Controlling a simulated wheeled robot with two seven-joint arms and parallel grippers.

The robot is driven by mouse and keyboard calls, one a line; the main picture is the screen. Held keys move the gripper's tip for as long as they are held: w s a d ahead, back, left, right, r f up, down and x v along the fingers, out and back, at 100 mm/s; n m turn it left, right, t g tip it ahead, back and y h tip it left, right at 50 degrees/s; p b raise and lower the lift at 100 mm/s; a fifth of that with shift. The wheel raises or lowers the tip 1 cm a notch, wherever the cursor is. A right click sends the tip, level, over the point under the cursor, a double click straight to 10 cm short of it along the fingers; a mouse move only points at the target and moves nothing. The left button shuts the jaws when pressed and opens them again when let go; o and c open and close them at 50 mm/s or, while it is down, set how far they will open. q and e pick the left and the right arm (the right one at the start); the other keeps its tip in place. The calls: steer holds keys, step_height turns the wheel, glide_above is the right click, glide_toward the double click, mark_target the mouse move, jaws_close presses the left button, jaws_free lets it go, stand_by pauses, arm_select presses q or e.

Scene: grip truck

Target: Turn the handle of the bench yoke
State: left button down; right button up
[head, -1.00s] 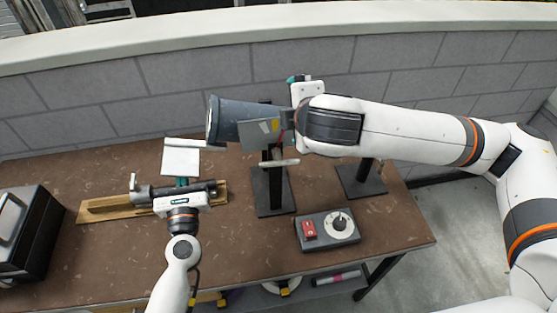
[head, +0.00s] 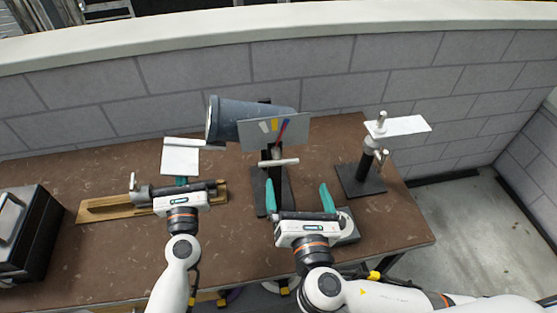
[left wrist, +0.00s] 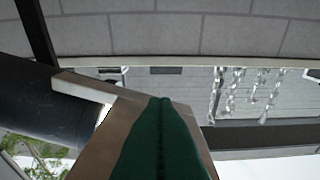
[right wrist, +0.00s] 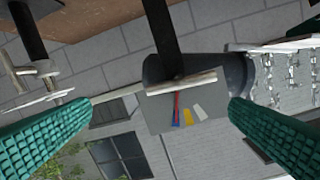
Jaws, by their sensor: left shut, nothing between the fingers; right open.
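A dark grey barrel-shaped lamp (head: 230,118) with a grey plate (head: 290,130) sits on a black stand on the bench; I take it for the bench yoke. A pale crossbar handle (head: 279,162) sticks out below the plate. The handle also shows in the right wrist view (right wrist: 182,83), between the fingers and beyond them. My right gripper (head: 299,197) is open and empty, in front of the stand, apart from the handle. My left gripper (head: 181,182) is shut and empty over the left side of the bench; its closed green fingers fill the lower left wrist view (left wrist: 162,135).
A second black stand (head: 366,182) with a white plate (head: 403,126) and small knobs stands at right. A wooden board (head: 100,209) with a dark tube lies by my left gripper. My right gripper mostly hides a control box (head: 348,225). A dark case (head: 22,235) is far left.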

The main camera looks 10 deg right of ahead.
mark_target(279, 165)
steer(key=w+n, duration=0.1)
steer(key=w, duration=0.2)
steer(key=w+a+n, duration=0.1)
steer(key=w, duration=0.2)
steer(key=w+a+n+y, duration=0.1)
steer(key=w, duration=0.2)
steer(key=shift+w+a+f+t, duration=0.1)
steer(key=shift+w+a+t, duration=0.1)
steer(key=shift+t, duration=0.1)
steer(key=shift+d, duration=0.1)
steer(key=shift+c, duration=0.2)
steer(key=c, duration=0.9)
